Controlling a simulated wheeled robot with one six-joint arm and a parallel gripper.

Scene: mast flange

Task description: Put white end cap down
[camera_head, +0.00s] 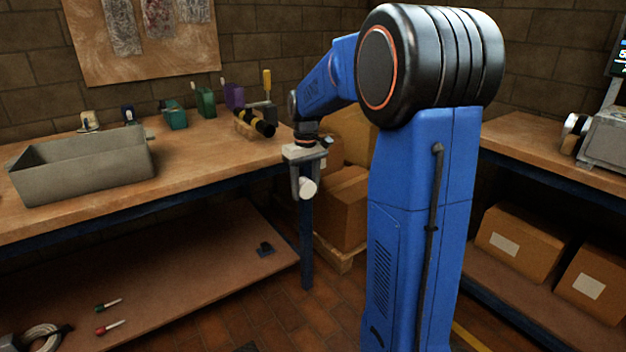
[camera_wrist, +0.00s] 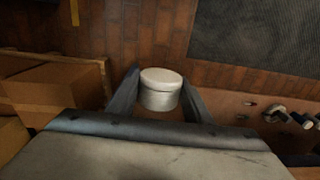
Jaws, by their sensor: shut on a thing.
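The white end cap (camera_wrist: 160,90) is a short round cylinder between the two fingers of my gripper (camera_wrist: 160,97) in the wrist view. My gripper is shut on it. In the head view my gripper (camera_head: 305,186) hangs downward off the right end of the wooden workbench, with the end cap (camera_head: 308,187) at its fingertips. The cap is in the air, apart from any surface, with the brick floor below it.
Cardboard boxes (camera_head: 343,210) stand on a pallet behind my gripper.

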